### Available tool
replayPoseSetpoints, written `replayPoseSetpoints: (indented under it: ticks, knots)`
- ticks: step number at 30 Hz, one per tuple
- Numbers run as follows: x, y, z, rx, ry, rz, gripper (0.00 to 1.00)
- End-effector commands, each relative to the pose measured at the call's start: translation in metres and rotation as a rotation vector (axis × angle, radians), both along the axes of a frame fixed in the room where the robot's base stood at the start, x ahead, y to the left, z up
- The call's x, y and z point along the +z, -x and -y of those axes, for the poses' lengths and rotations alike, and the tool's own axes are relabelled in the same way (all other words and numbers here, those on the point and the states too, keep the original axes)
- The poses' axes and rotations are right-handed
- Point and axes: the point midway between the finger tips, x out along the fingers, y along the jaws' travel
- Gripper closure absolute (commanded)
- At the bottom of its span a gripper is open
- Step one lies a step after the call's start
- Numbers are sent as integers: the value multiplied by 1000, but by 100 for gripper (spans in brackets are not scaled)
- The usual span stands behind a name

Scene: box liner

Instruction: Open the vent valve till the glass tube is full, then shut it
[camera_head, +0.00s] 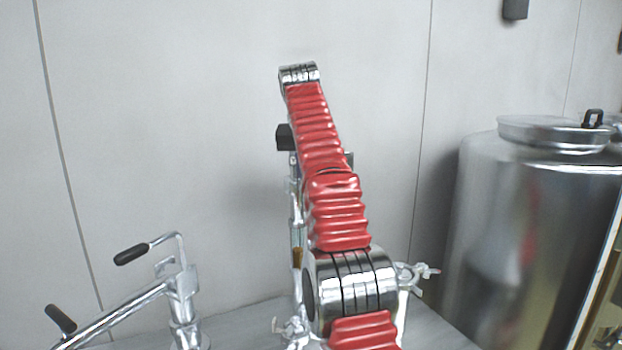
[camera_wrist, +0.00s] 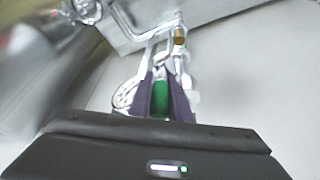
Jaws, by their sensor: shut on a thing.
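In the wrist view, the two dark fingers of my gripper (camera_wrist: 161,82) are shut on a green handle (camera_wrist: 160,99), seemingly the vent valve's. Metal fittings lie around and beyond the fingers. In the head view, a narrow upright metal-and-glass fitting, seemingly the glass tube (camera_head: 296,237), shows just left of my red arm. A small amber part (camera_head: 297,257) is at its lower end; an amber part also shows in the wrist view (camera_wrist: 180,37). My arm hides most of the fitting, and the level in the tube cannot be made out. My gripper's fingers are hidden in the head view.
A metal frame with black-gripped crank handles (camera_head: 132,254) stands at lower left. A large steel tank (camera_head: 520,230) with a lid stands at right. A pale panelled wall (camera_head: 150,120) rises behind. Small metal clamps or taps (camera_head: 417,274) flank my arm's base.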

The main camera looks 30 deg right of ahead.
Motion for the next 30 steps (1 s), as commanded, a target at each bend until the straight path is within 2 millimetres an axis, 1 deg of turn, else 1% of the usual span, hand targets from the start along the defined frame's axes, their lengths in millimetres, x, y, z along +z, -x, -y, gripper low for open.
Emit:
replayPoseSetpoints:
  ticks: [1, 16, 17, 19, 20, 30]
  knots:
    - [-8, -1, 0, -1, -9, -19, 100]
    - [-9, 0, -1, 0, -14, -21, 100]
    - [-9, 0, -1, 0, -14, -21, 82]
    - [-8, 0, -1, 0, -13, -19, 77]
    - [-7, 0, -1, 1, -13, -18, 75]
    - [-3, 0, -1, 1, -9, -8, 75]
